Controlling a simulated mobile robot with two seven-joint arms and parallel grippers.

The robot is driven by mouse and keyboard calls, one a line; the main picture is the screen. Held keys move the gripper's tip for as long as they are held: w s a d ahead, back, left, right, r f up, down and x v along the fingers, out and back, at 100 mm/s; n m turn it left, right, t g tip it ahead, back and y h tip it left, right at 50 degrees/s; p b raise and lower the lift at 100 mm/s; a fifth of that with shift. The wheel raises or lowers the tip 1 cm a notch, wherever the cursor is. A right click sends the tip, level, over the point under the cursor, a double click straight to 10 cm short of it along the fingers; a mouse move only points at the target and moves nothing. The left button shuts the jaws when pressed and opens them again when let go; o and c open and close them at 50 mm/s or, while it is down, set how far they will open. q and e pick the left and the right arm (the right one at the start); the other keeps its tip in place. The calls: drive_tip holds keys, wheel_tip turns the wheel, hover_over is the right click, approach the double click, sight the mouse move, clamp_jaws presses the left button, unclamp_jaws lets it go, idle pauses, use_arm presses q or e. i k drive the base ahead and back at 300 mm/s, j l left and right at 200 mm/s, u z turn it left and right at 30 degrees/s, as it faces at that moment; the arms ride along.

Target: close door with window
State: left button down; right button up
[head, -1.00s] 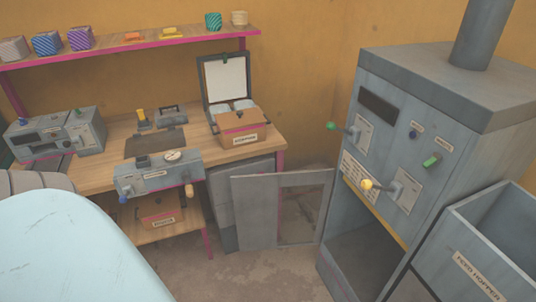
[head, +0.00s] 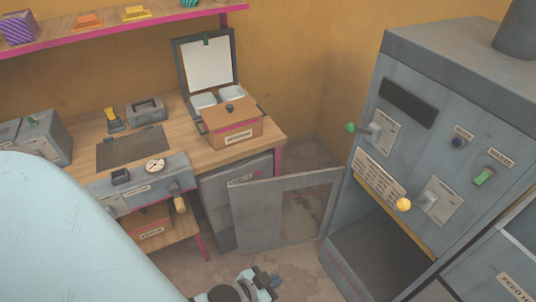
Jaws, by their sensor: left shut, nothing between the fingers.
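The grey door with a window (head: 258,221) stands open at the left side of the large grey machine (head: 408,145). Its right edge is by the machine's front left edge, and its free edge points left toward the workbench. A see-through window (head: 309,214) fills much of its right half. The machine's lower compartment (head: 375,250) is uncovered and looks empty. My left gripper (head: 270,282) is at the bottom edge of the head view, below the door and apart from it in the picture. It is shut and empty, and partly cut off. My right gripper is out of view.
The machine's front has a green-knobbed lever (head: 351,127), a yellow-knobbed lever (head: 403,204) and a green switch (head: 484,177). A workbench (head: 180,100) with an orange-brown box (head: 232,122) stands behind left. Bare floor shows below the door.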

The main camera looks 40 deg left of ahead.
sight(256, 205)
drive_tip(key=i+j, duration=0.1)
drive_tip(key=j, duration=0.25)
drive_tip(key=i+j, duration=0.15)
drive_tip(key=j, duration=0.25)
drive_tip(key=i+j, duration=0.1)
drive_tip(key=j, duration=0.25)
drive_tip(key=i+j, duration=0.1)
drive_tip(key=j, duration=0.25)
drive_tip(key=i+j, duration=0.15)
drive_tip(key=j, duration=0.2)
